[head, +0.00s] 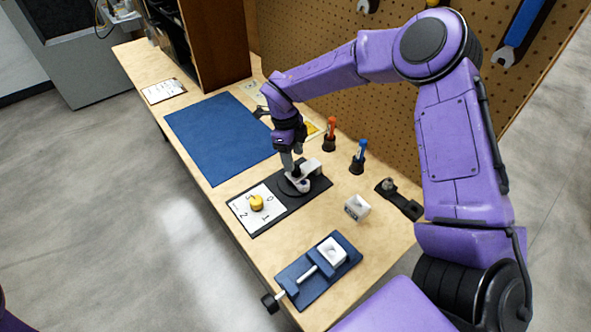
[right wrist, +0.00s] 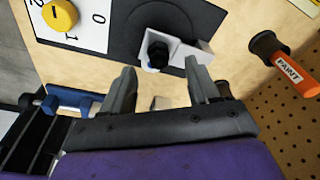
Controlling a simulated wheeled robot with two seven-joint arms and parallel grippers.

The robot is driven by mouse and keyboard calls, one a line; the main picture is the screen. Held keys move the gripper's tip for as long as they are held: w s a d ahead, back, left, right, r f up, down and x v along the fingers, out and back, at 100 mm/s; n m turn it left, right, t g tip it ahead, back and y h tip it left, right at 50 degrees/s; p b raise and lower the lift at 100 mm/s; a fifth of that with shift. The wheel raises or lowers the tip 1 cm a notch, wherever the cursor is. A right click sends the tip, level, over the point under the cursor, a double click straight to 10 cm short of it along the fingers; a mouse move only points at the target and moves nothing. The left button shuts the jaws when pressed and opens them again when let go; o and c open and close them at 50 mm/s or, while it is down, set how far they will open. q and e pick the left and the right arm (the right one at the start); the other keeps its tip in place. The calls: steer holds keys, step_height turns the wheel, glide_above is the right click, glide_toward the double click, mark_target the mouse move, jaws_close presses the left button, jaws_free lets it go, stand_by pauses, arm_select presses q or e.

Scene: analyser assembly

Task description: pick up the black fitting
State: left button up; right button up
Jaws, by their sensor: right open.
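The black fitting (right wrist: 157,53) is a small dark piece with a hexagonal look, seated at a white bracket (right wrist: 184,54) in the right wrist view. The bracket stands on a dark round plate of the black base; in the head view the white bracket (head: 303,180) shows just below my right gripper (head: 292,163), which hides most of the fitting. In the right wrist view my right gripper (right wrist: 160,66) is open. Its two fingers are apart, with the fitting seen between and beyond their tips. No contact with the fitting is visible. My left gripper is not in view.
A yellow knob (head: 257,202) sits on a numbered white dial beside the bracket. Red (head: 330,131) and blue (head: 360,154) tools stand upright at the right. A white cup-like block (head: 357,207) and a blue vise (head: 318,272) are nearer. The blue mat (head: 217,135) is bare.

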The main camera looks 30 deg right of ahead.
mark_target(296, 167)
steer(key=f, duration=0.3)
steer(key=shift+s+d+f, duration=0.15)
steer(key=shift+s+f, duration=0.05)
steer(key=shift+s, duration=0.1)
jaws_close()
steer(key=shift+r, duration=0.1)
